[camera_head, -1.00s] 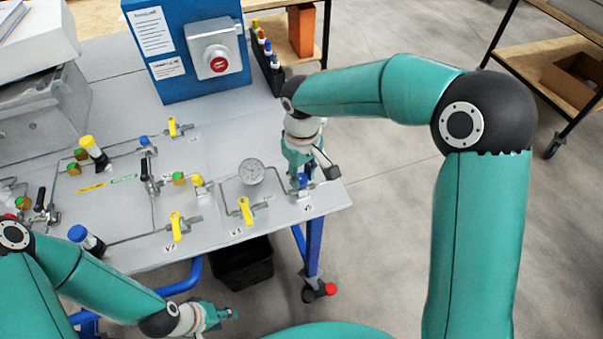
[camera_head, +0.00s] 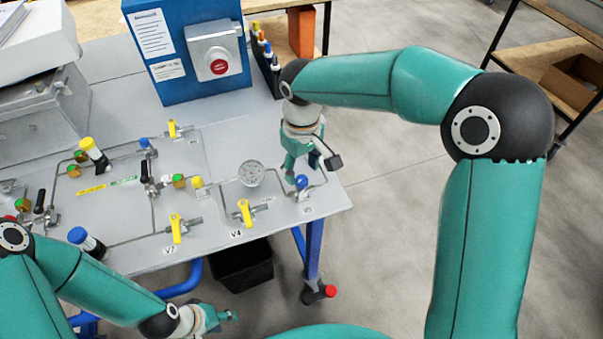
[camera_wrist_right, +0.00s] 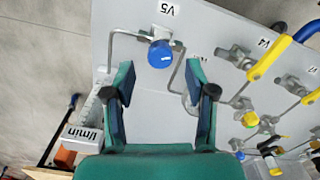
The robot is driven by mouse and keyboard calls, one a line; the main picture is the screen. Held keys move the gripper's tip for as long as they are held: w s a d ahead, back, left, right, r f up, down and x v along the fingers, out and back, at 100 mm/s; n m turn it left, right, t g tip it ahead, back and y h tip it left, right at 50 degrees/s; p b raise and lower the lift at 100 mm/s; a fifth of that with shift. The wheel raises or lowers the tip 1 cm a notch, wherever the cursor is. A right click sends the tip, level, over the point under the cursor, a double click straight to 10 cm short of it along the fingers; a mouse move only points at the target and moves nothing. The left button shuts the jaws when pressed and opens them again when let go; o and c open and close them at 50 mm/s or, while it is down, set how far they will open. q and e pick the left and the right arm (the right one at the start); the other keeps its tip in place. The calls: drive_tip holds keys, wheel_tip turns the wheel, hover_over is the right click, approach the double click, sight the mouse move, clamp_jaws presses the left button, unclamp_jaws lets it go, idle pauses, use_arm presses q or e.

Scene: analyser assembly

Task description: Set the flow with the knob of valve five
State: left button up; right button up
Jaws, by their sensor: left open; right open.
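The blue knob of valve five (camera_head: 301,182) stands at the right end of the panel, on a thin pipe. In the right wrist view the knob (camera_wrist_right: 160,54) is beside the V5 label, just beyond and between the fingertips. My right gripper (camera_head: 294,178) is above the panel, close behind the knob and apart from it. In the right wrist view its two fingers (camera_wrist_right: 160,80) are spread and empty. My left gripper (camera_head: 228,315) is low at the front, off the table edge, open and empty.
A round gauge (camera_head: 251,173) and the yellow-handled valve V4 (camera_head: 245,212) stand left of the knob. A blue box with a red button (camera_head: 190,50) is at the back. A black bin (camera_head: 240,264) is below the table.

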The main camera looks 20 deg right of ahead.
sight(302, 179)
wheel_tip(302, 179, up, 9)
drive_tip(key=shift+f, duration=0.15)
idle(0.6)
